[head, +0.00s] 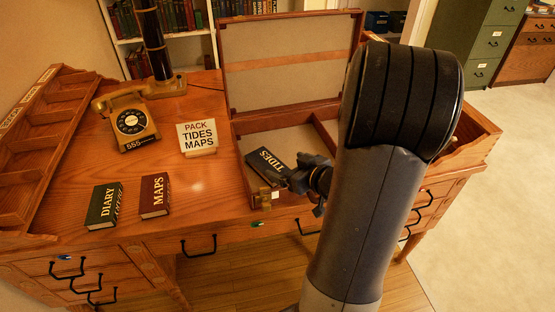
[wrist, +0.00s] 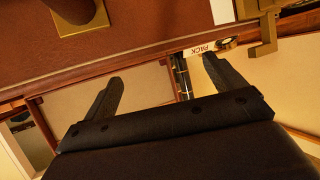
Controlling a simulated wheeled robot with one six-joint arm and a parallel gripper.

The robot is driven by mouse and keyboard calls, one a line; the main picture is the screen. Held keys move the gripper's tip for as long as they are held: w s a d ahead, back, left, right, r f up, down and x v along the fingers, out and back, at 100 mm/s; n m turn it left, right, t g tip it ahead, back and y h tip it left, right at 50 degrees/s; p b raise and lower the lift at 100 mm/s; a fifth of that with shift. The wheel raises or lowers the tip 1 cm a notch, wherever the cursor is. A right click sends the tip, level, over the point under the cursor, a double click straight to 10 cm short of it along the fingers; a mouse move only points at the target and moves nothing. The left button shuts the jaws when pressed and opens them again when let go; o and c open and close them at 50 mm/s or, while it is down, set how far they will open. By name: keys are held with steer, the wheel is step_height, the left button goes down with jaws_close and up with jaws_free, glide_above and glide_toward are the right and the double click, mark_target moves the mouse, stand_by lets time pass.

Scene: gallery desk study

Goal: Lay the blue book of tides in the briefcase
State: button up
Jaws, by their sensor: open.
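The dark blue TIDES book (head: 264,160) shows in the head view inside the left part of the open briefcase (head: 292,111), near its front left corner. It sits at an angle to the walls. I cannot tell if it lies fully flat. My gripper (head: 290,178) is at the book's right end and hides part of it. In the wrist view my gripper (wrist: 165,82) has its two fingers spread with no book visible between them. The briefcase's brown wall with brass fittings (wrist: 82,18) fills the top of that view. I cannot tell whether a finger touches the book.
A green DIARY book (head: 104,205) and a red MAPS book (head: 154,195) lie on the desk to the left. A sign reading PACK TIDES MAPS (head: 197,136) stands beside the briefcase. A telephone (head: 130,121) is behind, left. The briefcase lid (head: 290,65) stands up at the back.

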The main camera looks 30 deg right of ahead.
steer(key=shift+p+v, duration=0.3)
steer(key=shift+v, duration=1.65)
